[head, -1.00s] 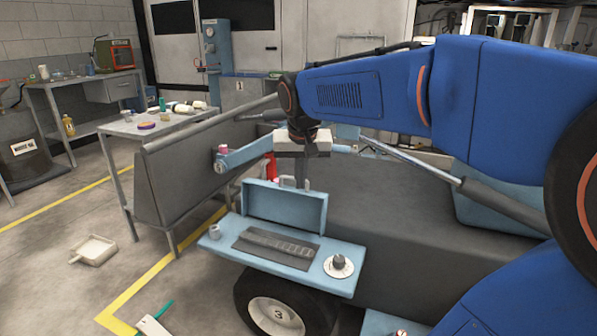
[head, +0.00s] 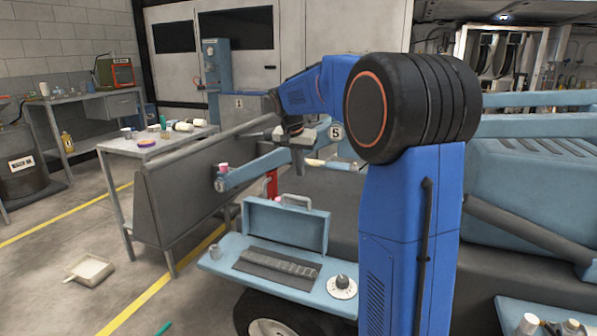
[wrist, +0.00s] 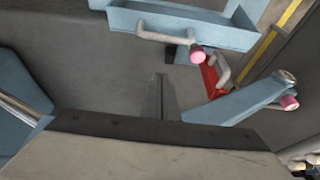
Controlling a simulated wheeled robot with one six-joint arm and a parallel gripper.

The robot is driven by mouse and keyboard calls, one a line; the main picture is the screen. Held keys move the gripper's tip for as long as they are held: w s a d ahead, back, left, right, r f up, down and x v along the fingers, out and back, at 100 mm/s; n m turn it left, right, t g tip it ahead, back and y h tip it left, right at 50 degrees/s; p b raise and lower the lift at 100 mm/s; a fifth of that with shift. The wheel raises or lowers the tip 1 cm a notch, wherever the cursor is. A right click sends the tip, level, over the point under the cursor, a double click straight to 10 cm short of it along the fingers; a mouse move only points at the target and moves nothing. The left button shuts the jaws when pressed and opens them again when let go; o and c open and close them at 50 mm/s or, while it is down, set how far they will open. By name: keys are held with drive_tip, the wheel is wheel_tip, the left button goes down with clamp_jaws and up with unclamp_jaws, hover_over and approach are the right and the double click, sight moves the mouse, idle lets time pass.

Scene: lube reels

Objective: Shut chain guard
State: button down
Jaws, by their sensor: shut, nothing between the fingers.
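The chain guard (head: 287,225) is a light blue panel with a pale handle (head: 296,200) on its top edge. It stands upright at the back of a light blue shelf (head: 225,258), behind a dark ribbed strip (head: 277,268). In the wrist view the guard (wrist: 200,30) is at the top, with its handle (wrist: 158,35) facing my gripper. My gripper (head: 300,166) is shut and empty, above and behind the guard, apart from the handle. Its closed fingers (wrist: 162,92) point over the grey machine surface.
A light blue arm (head: 250,170) with a pink-capped end and a red part (head: 271,184) are beside the guard. A round dial (head: 342,287) and a small cup (head: 214,252) flank the strip. A pan (head: 88,270) lies on the floor.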

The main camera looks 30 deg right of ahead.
hover_over(298, 207)
drive_tip(key=w+d, duration=0.3)
wheel_tip(298, 207, down, 7)
drive_tip(key=shift+s+a+f, duration=0.15)
drive_tip(key=shift+s+a, duration=1.15)
drive_tip(key=shift+a, duration=0.05)
drive_tip(key=shift+a, duration=0.15)
